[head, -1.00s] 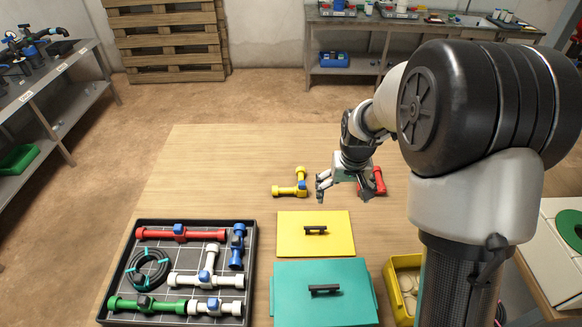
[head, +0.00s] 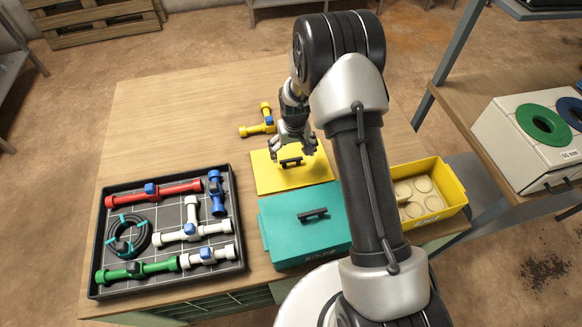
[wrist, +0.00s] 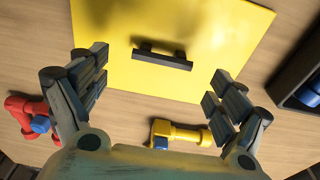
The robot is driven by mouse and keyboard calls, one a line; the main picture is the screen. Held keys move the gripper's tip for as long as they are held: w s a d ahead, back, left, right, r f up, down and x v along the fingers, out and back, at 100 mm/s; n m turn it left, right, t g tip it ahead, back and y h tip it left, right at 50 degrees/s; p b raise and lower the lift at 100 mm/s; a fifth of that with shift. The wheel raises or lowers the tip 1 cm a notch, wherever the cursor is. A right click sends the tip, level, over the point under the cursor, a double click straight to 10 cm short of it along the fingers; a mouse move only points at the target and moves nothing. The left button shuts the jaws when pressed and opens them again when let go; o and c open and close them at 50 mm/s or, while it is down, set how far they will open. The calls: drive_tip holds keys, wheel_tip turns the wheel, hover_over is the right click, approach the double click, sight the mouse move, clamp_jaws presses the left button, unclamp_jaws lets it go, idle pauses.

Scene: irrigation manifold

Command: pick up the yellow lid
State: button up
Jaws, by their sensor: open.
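The yellow lid (head: 272,178) is a flat square panel with a dark bar handle (head: 291,162) on top. It lies on the wooden table, just behind the teal box. My gripper (head: 294,150) is open above the lid's back part, with its fingers pointing down. In the wrist view the yellow lid (wrist: 200,30) fills the upper middle, and its black handle (wrist: 161,60) lies ahead of and between the two spread fingers of my gripper (wrist: 158,88). Nothing is between the fingers. The exact height above the lid is hard to tell.
A teal lidded box (head: 285,232) stands in front of the lid. A black tray (head: 172,272) of pipe parts is at left, a yellow bin (head: 452,190) at right. A yellow fitting (head: 262,124) lies behind the lid. A red fitting (wrist: 22,108) shows in the wrist view.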

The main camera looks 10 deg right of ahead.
sight(291, 160)
drive_tip(key=f, duration=0.2)
drive_tip(key=f+b, duration=0.2)
drive_tip(key=f, duration=0.1)
drive_tip(key=shift+w+a+f, duration=0.2)
drive_tip(key=shift+w+f, duration=0.15)
drive_tip(key=shift+r, duration=0.1)
drive_tip(key=c, duration=1.2)
